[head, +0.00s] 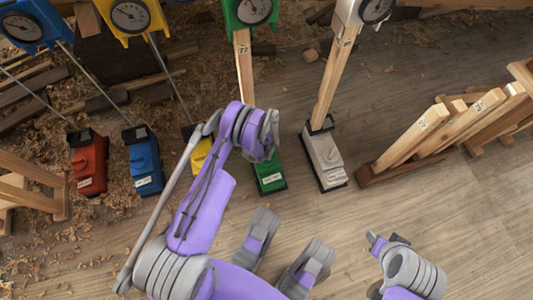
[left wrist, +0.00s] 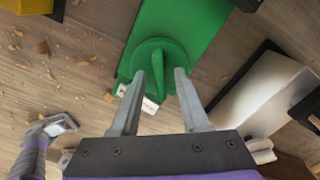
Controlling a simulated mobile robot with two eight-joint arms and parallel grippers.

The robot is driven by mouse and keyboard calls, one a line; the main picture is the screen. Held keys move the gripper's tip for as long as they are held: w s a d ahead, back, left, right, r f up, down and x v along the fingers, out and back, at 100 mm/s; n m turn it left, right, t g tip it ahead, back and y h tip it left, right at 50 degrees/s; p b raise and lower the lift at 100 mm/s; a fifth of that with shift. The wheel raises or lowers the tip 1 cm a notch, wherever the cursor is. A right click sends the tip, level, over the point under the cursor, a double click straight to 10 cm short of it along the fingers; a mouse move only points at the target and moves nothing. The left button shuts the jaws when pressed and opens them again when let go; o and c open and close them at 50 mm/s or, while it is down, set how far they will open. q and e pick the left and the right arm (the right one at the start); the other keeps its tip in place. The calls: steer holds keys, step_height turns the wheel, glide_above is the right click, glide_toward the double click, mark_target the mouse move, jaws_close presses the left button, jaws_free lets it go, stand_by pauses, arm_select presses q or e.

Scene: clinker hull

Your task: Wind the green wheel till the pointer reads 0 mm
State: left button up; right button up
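The green wheel (left wrist: 162,62) is a round disc with a raised ridge across it, on top of a green box (head: 269,178) on the floor. In the left wrist view my left gripper (left wrist: 163,78) is open, its fingertips apart on either side of the ridge. I cannot tell if they touch it. In the head view my left wrist hides the wheel and the fingers. The green gauge (head: 250,13) stands at the top; its pointer is too small to read. My right gripper (head: 384,243) is at the lower right, away from the boxes; its opening is unclear.
Similar red (head: 88,163), blue (head: 144,161), yellow (head: 199,155) and white (head: 325,158) boxes stand in the same row. A wooden post (head: 244,67) runs between the green gauge and box. Wooden planks (head: 440,135) stand at right.

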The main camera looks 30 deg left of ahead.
arm_select(q)
step_height(320, 180, up, 11)
steer(key=p, duration=0.2)
steer(key=shift+p, duration=0.4)
steer(key=shift+f, duration=0.1)
